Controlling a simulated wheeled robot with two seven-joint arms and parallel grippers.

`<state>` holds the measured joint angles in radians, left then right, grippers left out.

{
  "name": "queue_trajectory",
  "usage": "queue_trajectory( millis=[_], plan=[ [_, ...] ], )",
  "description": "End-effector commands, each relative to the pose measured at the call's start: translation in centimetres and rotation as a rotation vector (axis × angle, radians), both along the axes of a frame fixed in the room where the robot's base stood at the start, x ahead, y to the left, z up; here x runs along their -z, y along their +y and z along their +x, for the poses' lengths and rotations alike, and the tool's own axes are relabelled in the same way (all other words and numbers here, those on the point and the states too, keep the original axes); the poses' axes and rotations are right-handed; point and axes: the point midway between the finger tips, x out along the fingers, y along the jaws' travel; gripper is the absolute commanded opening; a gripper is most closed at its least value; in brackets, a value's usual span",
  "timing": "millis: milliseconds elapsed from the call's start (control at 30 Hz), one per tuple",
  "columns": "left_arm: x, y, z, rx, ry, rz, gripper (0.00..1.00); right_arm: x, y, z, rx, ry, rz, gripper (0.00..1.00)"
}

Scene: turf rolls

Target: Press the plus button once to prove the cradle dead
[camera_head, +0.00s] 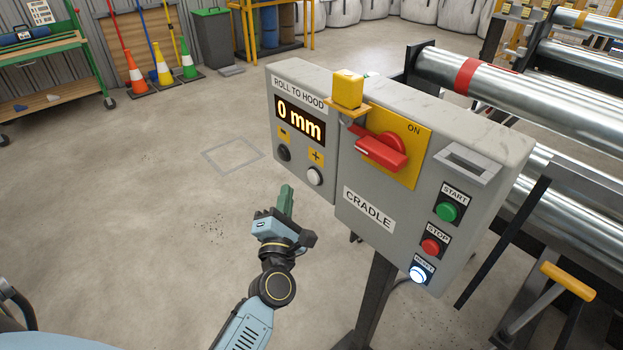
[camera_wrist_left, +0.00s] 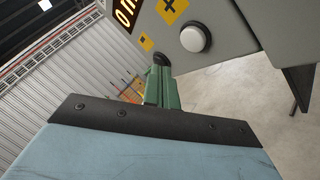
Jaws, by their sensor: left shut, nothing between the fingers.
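The plus button is a round white button (camera_head: 314,176) below a yellow plus sign on the grey control box (camera_head: 385,270). In the left wrist view the white button (camera_wrist_left: 195,37) shows at the top, just right of the green fingers. A dark button (camera_head: 284,153) sits left of it under a minus sign. The display (camera_head: 300,120) reads "0 mm". My left gripper (camera_head: 286,195) is shut and empty, its green fingertips pointing up, below and left of the white button and apart from it in the picture. My right gripper is in neither view.
The CRADLE part of the box has a red rotary switch (camera_head: 381,151) near "ON", a yellow block (camera_head: 347,90), a green START button (camera_head: 446,211), a red STOP button (camera_head: 430,247) and a lit white RESET button (camera_head: 418,274). Metal rollers (camera_head: 520,85) lie right.

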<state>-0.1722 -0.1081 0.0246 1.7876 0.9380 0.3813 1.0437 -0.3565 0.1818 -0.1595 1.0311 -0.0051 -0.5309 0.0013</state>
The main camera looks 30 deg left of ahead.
Motion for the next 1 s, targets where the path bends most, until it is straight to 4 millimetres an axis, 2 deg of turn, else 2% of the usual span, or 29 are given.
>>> queue_trajectory(
  millis=[100, 333, 1000],
  plan=[
    [0.0, -0.6, 1.5, 0.001, 0.000, 0.000, 0.00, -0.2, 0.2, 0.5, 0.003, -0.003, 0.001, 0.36],
    [0.0, -1.3, 3.1, 0.001, 0.000, 0.000, 0.00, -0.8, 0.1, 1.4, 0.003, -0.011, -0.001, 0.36],
    [0.0, -1.5, 3.4, 0.002, 0.000, 0.001, 0.00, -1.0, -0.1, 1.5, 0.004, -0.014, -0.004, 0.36]
  ],
)
